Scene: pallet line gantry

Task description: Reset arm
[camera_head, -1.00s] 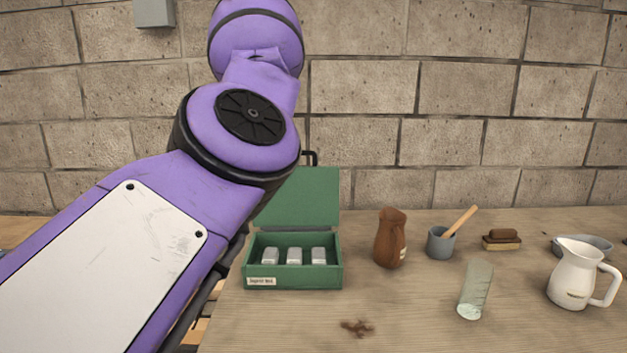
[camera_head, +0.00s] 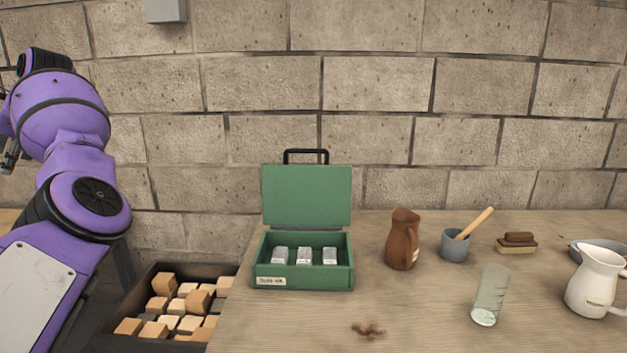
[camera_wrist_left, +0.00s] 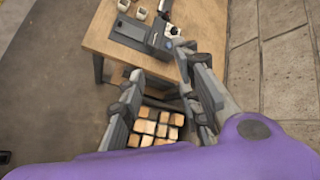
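My left arm (camera_head: 85,190), purple with a pale panel, stands at the left side of the head view, bent upward. My left gripper shows only in part at the left edge of the head view. In the left wrist view my left gripper (camera_wrist_left: 160,65) has its two grey fingers spread apart with nothing between them. It is clear of the table. My right arm and right gripper are in neither view.
An open green case (camera_head: 306,283) with three pale blocks stands on the wooden table (camera_head: 420,315). A brown jug (camera_head: 403,240), grey cup (camera_head: 455,246), brush (camera_head: 517,242), glass (camera_head: 489,296) and white pitcher (camera_head: 595,283) stand rightward. A dark crate (camera_head: 110,343) of wooden blocks is left.

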